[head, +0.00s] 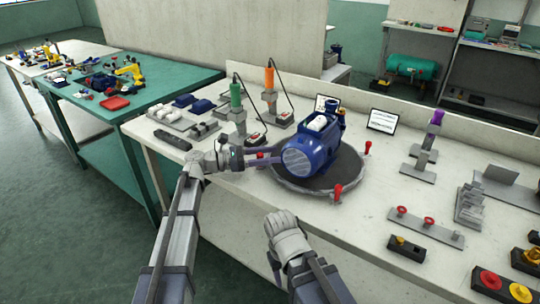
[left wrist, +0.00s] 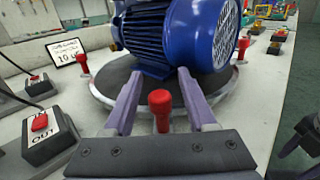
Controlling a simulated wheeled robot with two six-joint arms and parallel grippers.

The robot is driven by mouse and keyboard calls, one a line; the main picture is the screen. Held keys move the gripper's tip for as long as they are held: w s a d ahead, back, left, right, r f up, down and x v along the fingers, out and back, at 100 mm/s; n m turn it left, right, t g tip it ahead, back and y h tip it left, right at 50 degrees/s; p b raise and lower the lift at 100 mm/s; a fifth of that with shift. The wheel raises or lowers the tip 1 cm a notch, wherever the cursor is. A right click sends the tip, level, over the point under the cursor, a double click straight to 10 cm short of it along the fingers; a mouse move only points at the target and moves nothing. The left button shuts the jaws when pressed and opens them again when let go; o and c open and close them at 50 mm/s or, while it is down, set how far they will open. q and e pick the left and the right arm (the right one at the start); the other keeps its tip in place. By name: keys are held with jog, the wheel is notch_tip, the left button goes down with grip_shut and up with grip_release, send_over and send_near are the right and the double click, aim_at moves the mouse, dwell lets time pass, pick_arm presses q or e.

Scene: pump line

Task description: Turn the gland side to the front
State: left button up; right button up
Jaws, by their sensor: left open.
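A blue pump (head: 318,142) stands on a round dark turntable (head: 318,187) with a pale rim and upright red handles, such as the front one (head: 338,192) and the right one (head: 368,147). The pump's round grey end face (head: 298,162) points front-left. I cannot tell which side is the gland side. My left gripper (head: 270,160) is open at the turntable's left edge. In the left wrist view its fingers (left wrist: 158,78) stand on either side of a red handle (left wrist: 160,108), with no visible grip. My right gripper (head: 288,232) hangs before the bench; its fingers are hidden.
Green (head: 236,98) and orange (head: 269,80) tools stand in holders behind my left gripper. A box with a red button (left wrist: 40,125) is near the turntable. A purple-topped stand (head: 433,125) and a red-knobbed plate (head: 428,225) are right. The bench front is clear.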

pick_arm(q)
jog(key=shift+d, duration=0.1)
grip_shut()
dwell(0.4)
dwell(1.0)
